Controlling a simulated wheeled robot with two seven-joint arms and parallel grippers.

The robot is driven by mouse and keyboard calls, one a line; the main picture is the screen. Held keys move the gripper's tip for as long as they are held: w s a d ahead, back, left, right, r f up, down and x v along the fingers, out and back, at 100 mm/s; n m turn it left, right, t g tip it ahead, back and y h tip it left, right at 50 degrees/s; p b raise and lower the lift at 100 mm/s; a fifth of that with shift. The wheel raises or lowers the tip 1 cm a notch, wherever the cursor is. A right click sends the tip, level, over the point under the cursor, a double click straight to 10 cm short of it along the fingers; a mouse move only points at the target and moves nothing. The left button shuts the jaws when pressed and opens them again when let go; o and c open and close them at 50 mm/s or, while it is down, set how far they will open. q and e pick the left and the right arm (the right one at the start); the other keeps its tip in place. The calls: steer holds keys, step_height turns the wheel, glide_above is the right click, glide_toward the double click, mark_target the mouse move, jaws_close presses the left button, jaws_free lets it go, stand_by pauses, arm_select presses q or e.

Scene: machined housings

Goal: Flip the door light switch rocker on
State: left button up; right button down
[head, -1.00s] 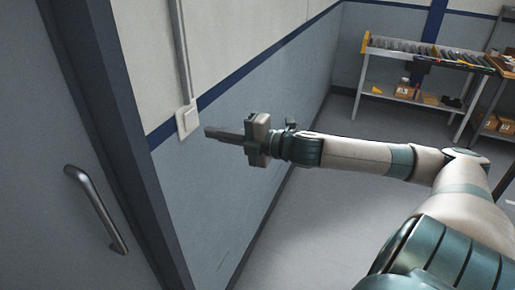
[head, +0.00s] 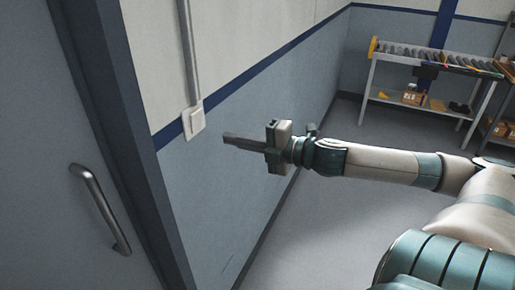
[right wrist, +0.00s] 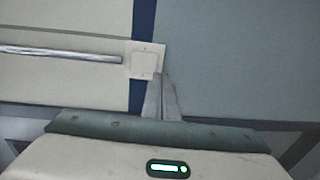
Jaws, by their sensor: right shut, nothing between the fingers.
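The light switch (head: 194,121) is a white square plate with a rocker, on the wall beside the door frame, below a vertical grey conduit. It also shows in the right wrist view (right wrist: 144,63), just beyond the fingertips. My right gripper (head: 226,138) is shut and empty. Its fingers point left toward the switch, and in the head view a gap lies between the tips and the plate. In the right wrist view the fingertips (right wrist: 160,76) overlap the plate's lower right edge. I cannot tell which way the rocker is tilted. My left gripper is not in view.
A grey door with a metal handle (head: 100,208) and a dark blue frame (head: 128,150) stand left of the switch. A roller conveyor table (head: 435,62) and shelving with boxes are at the back right. The floor (head: 315,220) below my arm is clear.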

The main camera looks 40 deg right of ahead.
steer(key=v, duration=0.6)
steer(key=shift+f+p, duration=0.4)
steer(key=shift+f, duration=0.25)
steer(key=shift+s, duration=0.1)
steer(key=shift+d, duration=0.1)
